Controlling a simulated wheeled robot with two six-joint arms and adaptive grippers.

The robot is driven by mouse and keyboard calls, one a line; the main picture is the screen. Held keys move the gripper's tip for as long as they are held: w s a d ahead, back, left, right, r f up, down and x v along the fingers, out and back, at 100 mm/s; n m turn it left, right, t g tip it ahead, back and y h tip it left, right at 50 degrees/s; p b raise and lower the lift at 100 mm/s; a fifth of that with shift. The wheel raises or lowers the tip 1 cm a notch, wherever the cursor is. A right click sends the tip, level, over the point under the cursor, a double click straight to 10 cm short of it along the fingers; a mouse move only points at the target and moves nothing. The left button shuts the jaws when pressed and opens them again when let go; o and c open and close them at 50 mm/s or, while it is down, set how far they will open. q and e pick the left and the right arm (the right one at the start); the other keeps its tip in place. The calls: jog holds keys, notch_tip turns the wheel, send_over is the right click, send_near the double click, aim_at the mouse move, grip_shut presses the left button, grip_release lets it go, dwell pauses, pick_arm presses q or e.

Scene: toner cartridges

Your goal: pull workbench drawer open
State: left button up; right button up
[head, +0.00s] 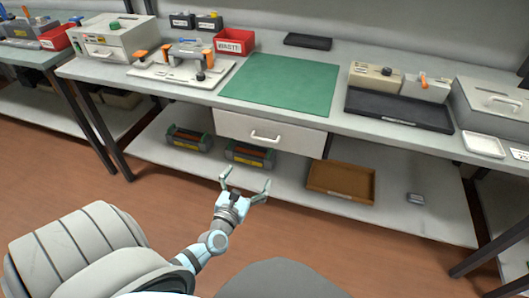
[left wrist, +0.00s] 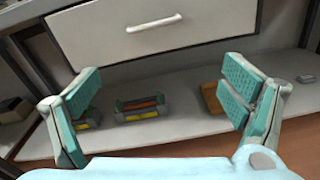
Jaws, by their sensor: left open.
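The workbench drawer (head: 268,132) hangs under the bench top and looks shut. Its pale front also fills the upper part of the left wrist view (left wrist: 100,38). Its bar handle (head: 264,138) is at the middle of the front and shows in the left wrist view too (left wrist: 153,23). My left gripper (head: 246,180) is open and empty, below and in front of the drawer, apart from the handle. In the left wrist view its two fingers (left wrist: 157,98) are spread wide, with the handle above and between them. My right gripper is not in view.
The lower shelf (head: 285,180) holds two toner cartridges (head: 250,154) and a brown tray (head: 341,181). The bench top carries a green mat (head: 281,84), a red waste bin (head: 234,41) and a black tray (head: 398,109). The floor in front is clear.

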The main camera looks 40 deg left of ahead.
aim_at(265, 140)
pick_arm(q)
jog(key=w+a+n+b, duration=0.1)
jog(key=w, duration=0.4)
jog(key=w+a+n, duration=0.1)
jog(key=w+a, duration=0.1)
jog(key=w, duration=0.3)
jog(key=w+a+r+n+b, duration=0.1)
jog(key=w+a, duration=0.1)
jog(key=w, duration=0.3)
jog(key=shift+a+r+b, duration=0.1)
jog(key=shift+b, duration=0.25)
jog(key=shift+r, duration=0.1)
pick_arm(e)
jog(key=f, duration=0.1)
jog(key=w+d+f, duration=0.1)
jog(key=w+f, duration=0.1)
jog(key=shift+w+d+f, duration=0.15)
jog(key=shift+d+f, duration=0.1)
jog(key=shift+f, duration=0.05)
pick_arm(q)
jog(key=shift+c, duration=0.3)
